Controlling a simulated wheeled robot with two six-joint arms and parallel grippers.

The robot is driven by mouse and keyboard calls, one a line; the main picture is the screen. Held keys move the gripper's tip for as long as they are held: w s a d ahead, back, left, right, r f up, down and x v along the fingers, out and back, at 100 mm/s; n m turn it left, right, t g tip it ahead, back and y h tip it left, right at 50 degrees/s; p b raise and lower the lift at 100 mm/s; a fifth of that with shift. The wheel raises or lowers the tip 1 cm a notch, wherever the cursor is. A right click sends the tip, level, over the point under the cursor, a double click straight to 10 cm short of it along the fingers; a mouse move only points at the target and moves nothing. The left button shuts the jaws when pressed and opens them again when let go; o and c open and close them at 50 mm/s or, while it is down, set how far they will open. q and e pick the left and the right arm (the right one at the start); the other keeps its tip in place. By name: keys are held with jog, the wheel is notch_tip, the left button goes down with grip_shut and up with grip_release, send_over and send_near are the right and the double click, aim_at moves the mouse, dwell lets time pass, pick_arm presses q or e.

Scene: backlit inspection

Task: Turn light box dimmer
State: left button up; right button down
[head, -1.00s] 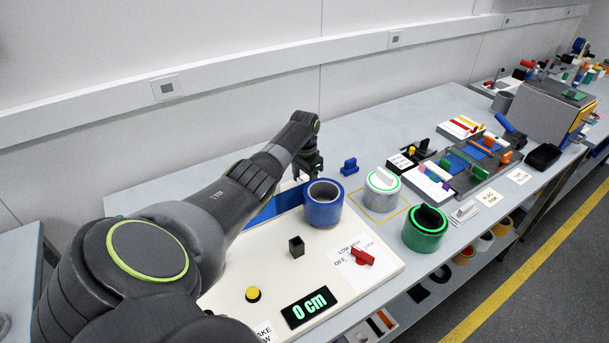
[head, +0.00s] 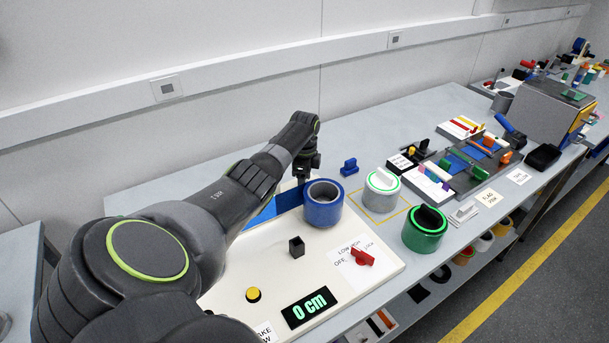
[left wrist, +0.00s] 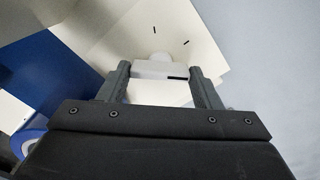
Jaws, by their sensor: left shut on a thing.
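My left gripper (head: 303,177) reaches down at the back of the cream panel (head: 225,284), behind a blue ring-shaped roll (head: 323,208). In the left wrist view, its fingers (left wrist: 160,70) are shut on a white block-like knob (left wrist: 150,70) with a black mark on its edge. Short black ticks show on the cream surface beyond the knob. In the head view the knob is hidden by the roll and gripper. A red knob (head: 363,257) sits on an OFF/LOW/HIGH label at the panel's right side. My right gripper is not in view.
The panel also carries a black square post (head: 296,247), a yellow button (head: 253,294) and a "0 cm" display (head: 308,307). A white canister (head: 381,195) and a green one (head: 424,236) stand to the right. A small blue block (head: 349,167) lies near the gripper.

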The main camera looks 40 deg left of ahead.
pick_arm(q)
jog(key=shift+r+m, duration=0.1)
jog(key=shift+m, duration=1.5)
jog(key=o, duration=1)
jog(key=shift+r, duration=0.1)
notch_tip(320, 180, up, 17)
jog(key=b, duration=0.2)
